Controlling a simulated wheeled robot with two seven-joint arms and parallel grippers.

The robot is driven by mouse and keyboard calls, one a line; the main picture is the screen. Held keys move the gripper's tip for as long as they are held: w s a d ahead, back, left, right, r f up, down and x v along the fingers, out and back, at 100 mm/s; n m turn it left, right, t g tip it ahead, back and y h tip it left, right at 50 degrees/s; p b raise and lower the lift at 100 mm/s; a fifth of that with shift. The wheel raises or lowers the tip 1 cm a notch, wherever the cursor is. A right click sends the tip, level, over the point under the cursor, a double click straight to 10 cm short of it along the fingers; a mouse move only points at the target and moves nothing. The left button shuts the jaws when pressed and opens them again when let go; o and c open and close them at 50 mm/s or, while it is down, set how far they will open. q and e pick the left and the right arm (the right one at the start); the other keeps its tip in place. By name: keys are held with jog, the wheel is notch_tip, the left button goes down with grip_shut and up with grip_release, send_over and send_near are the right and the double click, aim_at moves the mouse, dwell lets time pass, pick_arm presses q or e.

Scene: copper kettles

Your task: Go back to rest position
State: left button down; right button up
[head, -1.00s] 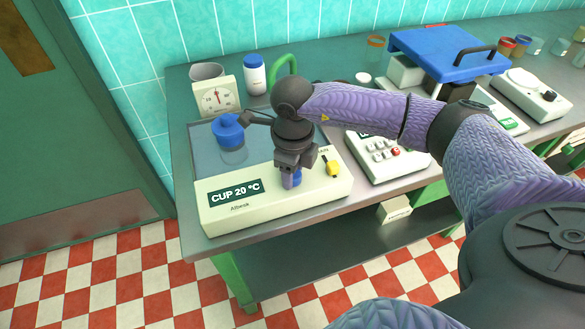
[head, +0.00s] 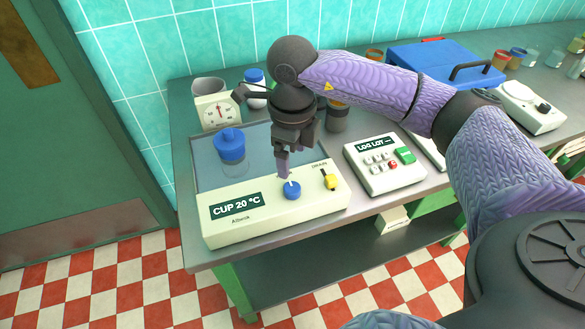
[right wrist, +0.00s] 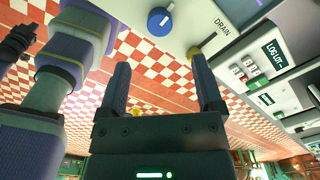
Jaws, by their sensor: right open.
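My right gripper (head: 283,166) is in the middle of the head view, pointing down above the front console (head: 225,229). It is open and empty. In the right wrist view the two fingers of my right gripper (right wrist: 162,68) stand apart with nothing between them. The blue knob (head: 292,190) on the console is just below the fingertips, apart from them as far as I can tell. It also shows beyond the fingers in the right wrist view (right wrist: 160,20). My left gripper is not seen in either view.
A blue-lidded cup (head: 230,146) stands behind the console, near a dial gauge (head: 217,112). A yellow lever (head: 330,181) is right of the knob. A keypad unit (head: 383,170) and a blue lidded box (head: 440,66) stand further right. The floor in front is clear.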

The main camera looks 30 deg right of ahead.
jog(key=shift+r, duration=0.65)
